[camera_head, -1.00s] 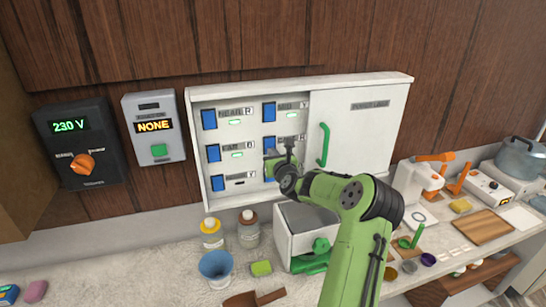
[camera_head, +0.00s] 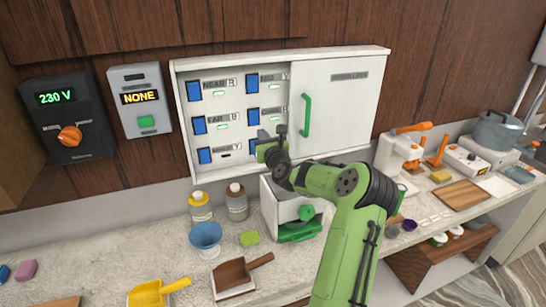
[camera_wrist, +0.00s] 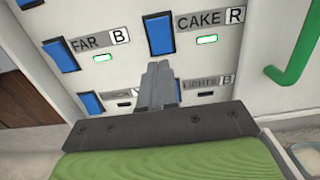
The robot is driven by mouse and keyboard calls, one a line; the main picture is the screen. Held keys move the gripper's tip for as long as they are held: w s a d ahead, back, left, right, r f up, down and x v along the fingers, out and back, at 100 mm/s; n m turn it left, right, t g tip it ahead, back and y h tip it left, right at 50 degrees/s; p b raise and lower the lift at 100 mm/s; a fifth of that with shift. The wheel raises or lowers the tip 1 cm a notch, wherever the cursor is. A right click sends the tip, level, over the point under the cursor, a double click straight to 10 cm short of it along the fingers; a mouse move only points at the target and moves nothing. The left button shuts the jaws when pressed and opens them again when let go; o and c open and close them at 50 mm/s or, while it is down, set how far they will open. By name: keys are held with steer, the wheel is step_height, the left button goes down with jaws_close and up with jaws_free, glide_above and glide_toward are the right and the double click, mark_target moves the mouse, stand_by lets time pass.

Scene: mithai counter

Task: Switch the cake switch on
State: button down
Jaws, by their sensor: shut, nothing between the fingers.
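The cake switch (camera_wrist: 160,35) is a blue rocker beside the label "CAKE R" in the wrist view, with its small lamp (camera_wrist: 207,39) lit green. The switch also shows in the head view (camera_head: 253,116), in the right column, middle row of the white panel. My gripper (camera_wrist: 158,68) is shut and empty. Its fingertips appear just below the cake switch in the wrist view; whether they touch the panel cannot be told. The gripper and wrist hide much of the "LIGHTS B" switch below.
The "FAR B" switch (camera_wrist: 60,55) has a lit lamp; the switch below it (camera_wrist: 91,103) has a dark lamp. The panel's sliding door (camera_head: 335,105) with a green handle (camera_head: 306,115) is at the right.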

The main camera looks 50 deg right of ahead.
steer(key=s+a+f+b, duration=0.1)
steer(key=s+a+f, duration=0.1)
steer(key=s, duration=0.4)
steer(key=shift+a+b, duration=0.35)
steer(key=shift+a, duration=0.15)
steer(key=shift+f, duration=0.1)
